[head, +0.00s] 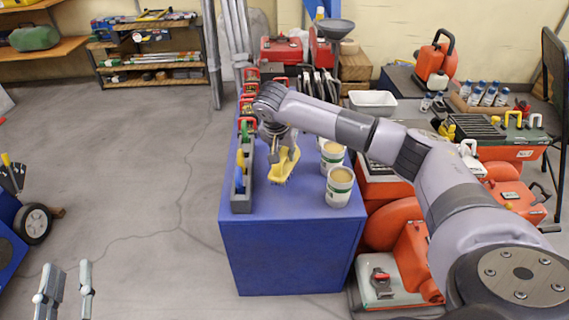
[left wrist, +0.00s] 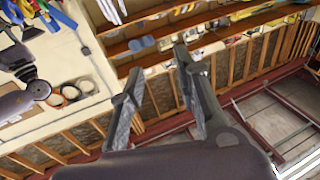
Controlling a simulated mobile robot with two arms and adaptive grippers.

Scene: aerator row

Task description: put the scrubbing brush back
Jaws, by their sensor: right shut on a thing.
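The yellow scrubbing brush (head: 285,166) is in my right gripper (head: 277,142), over the blue cabinet top (head: 285,205), right of the narrow grey rack. My right gripper is shut on it and points down; the wrist partly hides the grip. I cannot tell whether the brush touches the cabinet top. The grey rack (head: 241,204) runs along the cabinet's left edge and holds tools with blue, yellow, green and red parts. My left gripper (head: 67,285) is open and empty at the lower left, above the floor; its spread fingers also show in the left wrist view (left wrist: 160,88).
White-and-green tubs (head: 339,188) stand on the cabinet right of the brush. Dark upright items (head: 318,82) and a funnel (head: 334,30) are further back. Orange machines (head: 400,265) crowd the cabinet's right side. The floor (head: 140,170) to the left is mostly clear.

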